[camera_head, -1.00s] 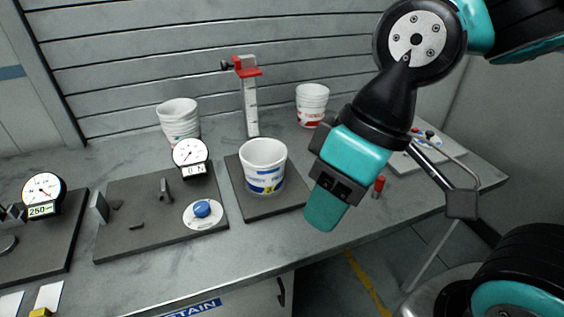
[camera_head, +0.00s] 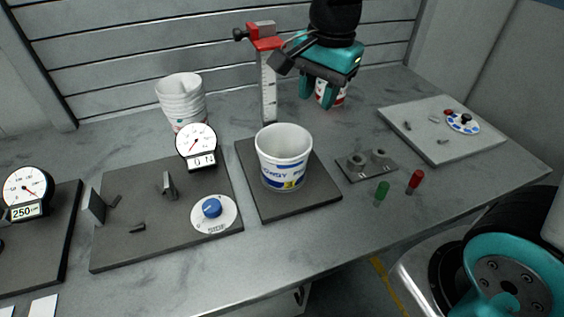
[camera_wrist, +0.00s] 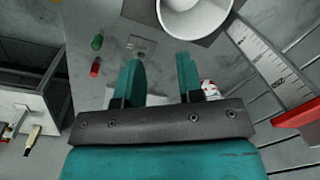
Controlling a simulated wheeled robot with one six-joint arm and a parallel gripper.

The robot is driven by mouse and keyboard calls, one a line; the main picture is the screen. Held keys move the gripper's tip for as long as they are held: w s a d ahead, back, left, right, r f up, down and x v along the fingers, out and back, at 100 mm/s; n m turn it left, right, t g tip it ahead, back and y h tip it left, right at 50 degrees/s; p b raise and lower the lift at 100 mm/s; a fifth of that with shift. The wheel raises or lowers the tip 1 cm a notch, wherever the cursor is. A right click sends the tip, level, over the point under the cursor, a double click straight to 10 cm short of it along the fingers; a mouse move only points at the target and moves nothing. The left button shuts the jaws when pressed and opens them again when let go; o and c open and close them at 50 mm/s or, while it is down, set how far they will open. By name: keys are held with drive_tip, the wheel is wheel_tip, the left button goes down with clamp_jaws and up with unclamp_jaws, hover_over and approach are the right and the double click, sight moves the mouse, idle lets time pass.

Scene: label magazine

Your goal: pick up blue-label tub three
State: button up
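The blue-label tub (camera_head: 284,157) is white and open-topped, with a yellow mark that looks like a 3 on its label. It stands upright on a dark square plate (camera_head: 262,208) mid-bench. In the wrist view the tub (camera_wrist: 195,16) is at the top edge, cut off, beyond my fingertips. My gripper (camera_head: 316,102) hangs fingers-down behind and right of the tub, apart from it. The wrist view shows its two fingers (camera_wrist: 160,60) spread with nothing between them.
A red-label tub (camera_head: 334,96) stands partly hidden behind my gripper. A red-topped ruler post (camera_head: 268,88) rises behind the plate. A tub stack (camera_head: 182,100) and dial gauge (camera_head: 196,140) stand left. Green (camera_head: 382,192) and red (camera_head: 415,181) pegs stand right.

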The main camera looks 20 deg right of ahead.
drive_tip(key=p, duration=0.2)
approach(305, 158)
drive_tip(key=shift+m, duration=0.4)
drive_tip(key=f, duration=0.2)
drive_tip(key=w+f, duration=0.1)
drive_tip(key=f, duration=0.2)
drive_tip(key=shift+w+f, duration=0.15)
drive_tip(key=shift+w+a+f+p, duration=0.1)
drive_tip(key=shift+f+p, duration=0.2)
drive_tip(key=shift+f, duration=1.15)
drive_tip(key=shift+a+f+p, duration=0.1)
drive_tip(key=shift+f+p, duration=0.2)
drive_tip(key=shift+f, duration=1.1)
clamp_jaws()
